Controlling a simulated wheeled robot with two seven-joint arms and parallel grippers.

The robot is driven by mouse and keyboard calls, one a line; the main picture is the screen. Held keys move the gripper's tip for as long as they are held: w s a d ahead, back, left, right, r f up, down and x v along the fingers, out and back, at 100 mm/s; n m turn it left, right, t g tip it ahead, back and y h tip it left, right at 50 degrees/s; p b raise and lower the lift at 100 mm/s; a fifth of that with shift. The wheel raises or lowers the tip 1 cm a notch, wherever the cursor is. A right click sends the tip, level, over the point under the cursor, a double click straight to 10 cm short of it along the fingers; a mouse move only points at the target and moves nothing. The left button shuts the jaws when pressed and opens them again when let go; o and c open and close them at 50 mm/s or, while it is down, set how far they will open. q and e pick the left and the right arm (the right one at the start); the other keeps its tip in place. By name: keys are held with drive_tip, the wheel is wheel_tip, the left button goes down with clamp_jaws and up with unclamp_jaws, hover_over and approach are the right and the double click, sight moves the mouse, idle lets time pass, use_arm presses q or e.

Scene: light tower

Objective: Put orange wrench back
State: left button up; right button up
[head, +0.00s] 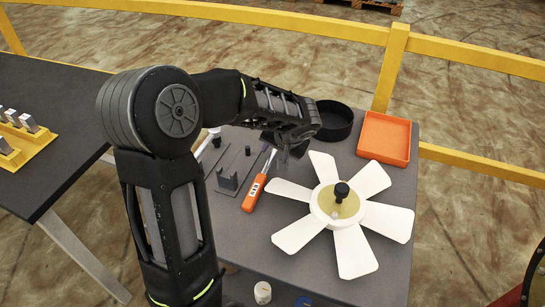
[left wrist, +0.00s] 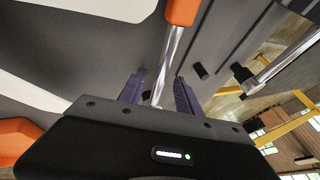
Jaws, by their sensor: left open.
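The orange wrench (head: 255,193) lies on the grey table with its orange handle toward me and its metal shaft pointing away. My left gripper (head: 297,148) is at the shaft end in the head view. In the left wrist view, the shaft (left wrist: 170,55) runs between the two dark purple fingers of the left gripper (left wrist: 159,92), which stand open with gaps on both sides. The orange handle (left wrist: 183,10) is at the top edge there. The tip of the wrench is hidden by the gripper body. My right gripper is out of view.
A white fan-like rotor (head: 343,203) lies right of the wrench. A grey bracket (head: 228,182) and small black pegs stand left of it. A black round bowl (head: 333,121) and an orange tray (head: 385,138) are at the back. A second table holds a yellow rack (head: 28,147).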

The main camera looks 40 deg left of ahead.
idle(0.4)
use_arm(q)
clamp_jaws()
idle(1.3)
